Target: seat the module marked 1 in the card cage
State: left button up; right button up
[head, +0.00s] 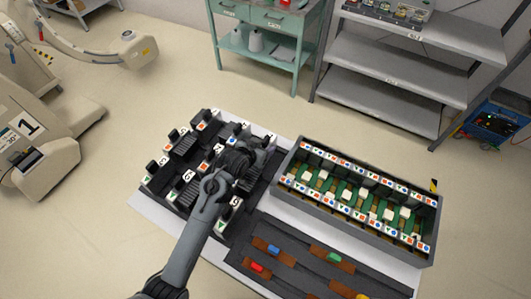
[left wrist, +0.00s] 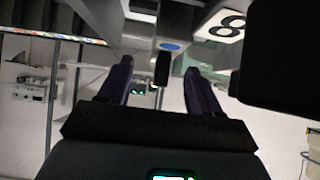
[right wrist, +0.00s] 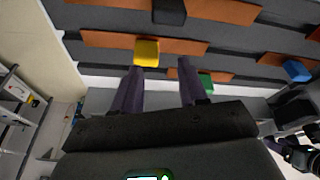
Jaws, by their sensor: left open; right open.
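Several numbered modules with black handles sit in a dark rack (head: 143,190) at left centre. Their numbers are too small for me to tell which is marked 1. My left gripper (head: 262,143) is over the rack's far right part and hides modules there. In the left wrist view its open fingers (left wrist: 162,88) stand on either side of a black handle (left wrist: 162,68), near a blue dot. A neighbouring label (left wrist: 230,25) there looks like an 8 or 9. The card cage (head: 365,238) stands right of the rack. My right gripper (right wrist: 157,85) is open and empty.
A dark slotted tray (head: 290,238) in front of the cage holds orange-brown strips with red, blue, green and yellow blocks. The right gripper is above these strips, near the yellow block (right wrist: 146,52). Grey shelves (head: 385,70) and a green bench (head: 262,50) stand behind.

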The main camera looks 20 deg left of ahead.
pick_arm(q)
jog(key=shift+b+x, duration=0.35)
jog(key=shift+x, duration=2)
jog(key=shift+a+f, duration=0.1)
jog(key=shift+a, duration=0.05)
jog(key=shift+s, duration=0.1)
grip_shut()
